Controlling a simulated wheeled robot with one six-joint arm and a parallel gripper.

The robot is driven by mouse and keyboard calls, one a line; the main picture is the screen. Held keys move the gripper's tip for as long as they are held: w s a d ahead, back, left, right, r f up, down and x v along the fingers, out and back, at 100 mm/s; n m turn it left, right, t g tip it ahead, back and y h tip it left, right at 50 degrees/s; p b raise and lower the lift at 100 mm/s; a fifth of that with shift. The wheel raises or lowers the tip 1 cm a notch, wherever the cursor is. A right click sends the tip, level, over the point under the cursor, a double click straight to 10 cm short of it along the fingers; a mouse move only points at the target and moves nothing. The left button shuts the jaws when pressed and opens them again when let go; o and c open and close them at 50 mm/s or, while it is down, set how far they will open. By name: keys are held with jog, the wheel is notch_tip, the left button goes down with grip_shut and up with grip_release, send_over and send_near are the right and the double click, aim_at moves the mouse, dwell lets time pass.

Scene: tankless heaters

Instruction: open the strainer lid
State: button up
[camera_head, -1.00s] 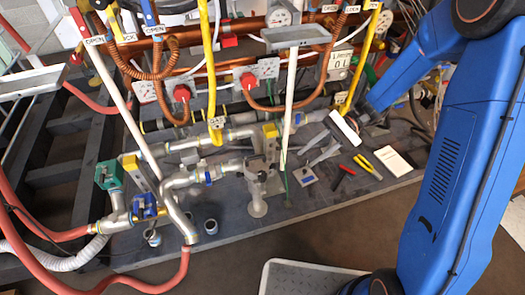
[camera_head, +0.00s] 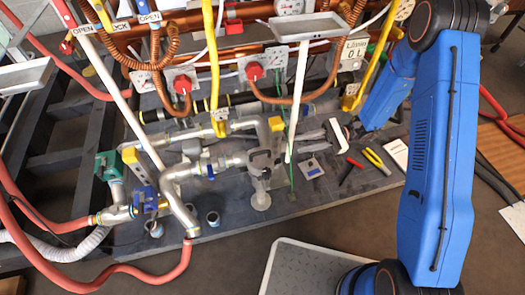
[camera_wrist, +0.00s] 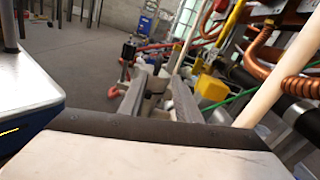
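The grey metal strainer (camera_head: 262,162) appears to be the upright fitting at the right end of the silver pipe in the head view. Its lid cannot be made out clearly from the rest of its top. My gripper (camera_head: 312,143) is to its right, with grey fingers pointing left toward it. In the wrist view the two fingers of my gripper (camera_wrist: 158,80) stand apart. A pale grey fitting, probably the strainer (camera_wrist: 155,88), shows between and beyond them. No grasp is visible.
A yellow block (camera_head: 277,123) sits on the pipe behind the strainer; a yellow block (camera_wrist: 210,90) also shows right of the fingers. A white pole (camera_head: 298,95) rises close by. Pliers (camera_head: 374,160) and a white card (camera_head: 396,153) lie on the dark board.

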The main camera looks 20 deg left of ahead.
aim_at(266, 152)
jog(key=x, duration=1.6)
jog(key=shift+s+r, duration=0.1)
jog(key=shift+s, duration=0.05)
jog(key=shift+a, duration=0.1)
grip_shut()
